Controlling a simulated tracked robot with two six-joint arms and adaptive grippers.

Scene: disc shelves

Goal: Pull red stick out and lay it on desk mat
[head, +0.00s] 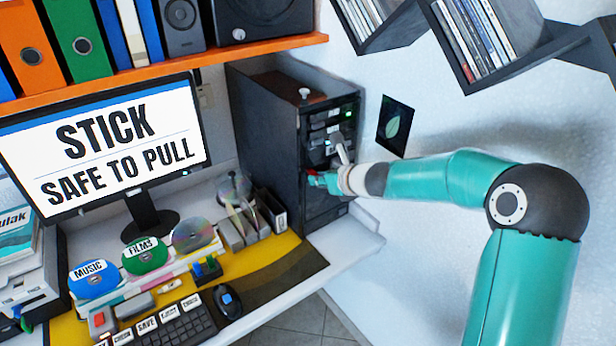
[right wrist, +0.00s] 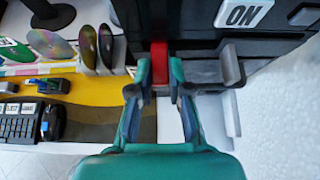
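The red stick (right wrist: 159,62) sticks out of the front of the black computer tower (head: 262,140). In the head view only a little of the stick (head: 312,180) shows beside my right gripper (head: 322,181). In the right wrist view my right gripper (right wrist: 161,74) has one finger on each side of the stick, close against it, and looks shut on it. The stick's inner end is hidden in the tower. The yellow and dark desk mat (head: 285,276) lies on the desk left of the tower. My left gripper is not in view.
A monitor (head: 100,150) reads "STICK SAFE TO PULL". Discs, a keyboard (head: 165,325) and a mouse (head: 228,300) crowd the mat. The mat's right front part is bare. A grey lever-like part (right wrist: 230,68) stands close right of my gripper.

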